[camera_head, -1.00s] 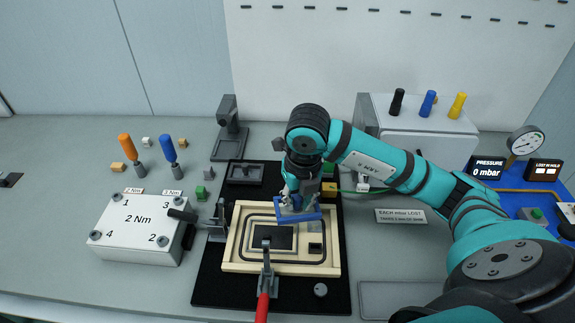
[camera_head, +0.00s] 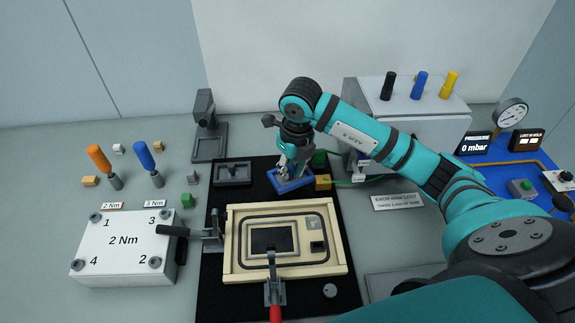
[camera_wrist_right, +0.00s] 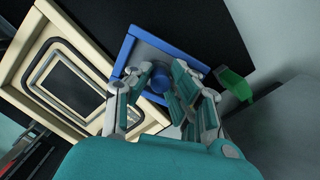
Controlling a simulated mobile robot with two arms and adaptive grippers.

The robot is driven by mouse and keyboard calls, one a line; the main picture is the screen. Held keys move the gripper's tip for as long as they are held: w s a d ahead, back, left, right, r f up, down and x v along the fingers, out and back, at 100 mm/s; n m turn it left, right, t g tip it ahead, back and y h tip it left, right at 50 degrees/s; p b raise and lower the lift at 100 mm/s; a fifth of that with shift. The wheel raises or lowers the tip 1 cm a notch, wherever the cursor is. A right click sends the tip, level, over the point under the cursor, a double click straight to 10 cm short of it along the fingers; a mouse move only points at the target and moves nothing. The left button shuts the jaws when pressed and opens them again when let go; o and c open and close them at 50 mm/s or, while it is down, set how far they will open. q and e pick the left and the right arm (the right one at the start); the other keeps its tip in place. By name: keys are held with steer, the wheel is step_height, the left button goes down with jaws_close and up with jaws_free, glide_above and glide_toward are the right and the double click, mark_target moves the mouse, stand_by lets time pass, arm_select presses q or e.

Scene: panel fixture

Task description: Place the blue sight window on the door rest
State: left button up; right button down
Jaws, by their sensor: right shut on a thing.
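The blue sight window (camera_head: 291,184) is a blue square frame with a grey middle and a blue knob. It is behind the cream panel (camera_head: 337,266), above or on the black mat; contact is unclear. My right gripper (camera_head: 291,170) is shut on its knob; fingers flank the knob in the right wrist view (camera_wrist_right: 160,83). The window's frame (camera_wrist_right: 122,60) also shows there, partly hidden by fingers. No part is labelled as the door rest; a shallow grey tray (camera_head: 233,181) lies left of the window. My left gripper is out of view.
Red-handled clamp (camera_head: 274,291) stands at the panel's front and a black-handled clamp (camera_head: 210,241) at its left. A yellow block (camera_head: 323,182) and a green block (camera_head: 320,158) are close right of the window. A grey stand (camera_head: 207,130) is behind the tray.

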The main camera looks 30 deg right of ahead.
steer(key=shift+w+d, duration=0.15)
steer(key=shift+w, duration=0.4)
steer(key=shift+w+d, duration=0.15)
steer(key=shift+w, duration=0.4)
steer(key=shift+w+f, duration=0.1)
steer(key=shift+f, duration=0.1)
step_height(320, 180, down, 3)
steer(key=shift+r+p, duration=0.1)
steer(key=shift+p, duration=0.55)
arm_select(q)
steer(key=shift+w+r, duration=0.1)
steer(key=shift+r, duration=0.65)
arm_select(e)
steer(key=shift+f, duration=0.25)
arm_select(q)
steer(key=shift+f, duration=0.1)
arm_select(e)
steer(key=shift+f, duration=0.1)
steer(key=shift+f+b, duration=0.15)
steer(key=shift+b, duration=0.15)
steer(key=c, duration=1.2)
jaws_free()
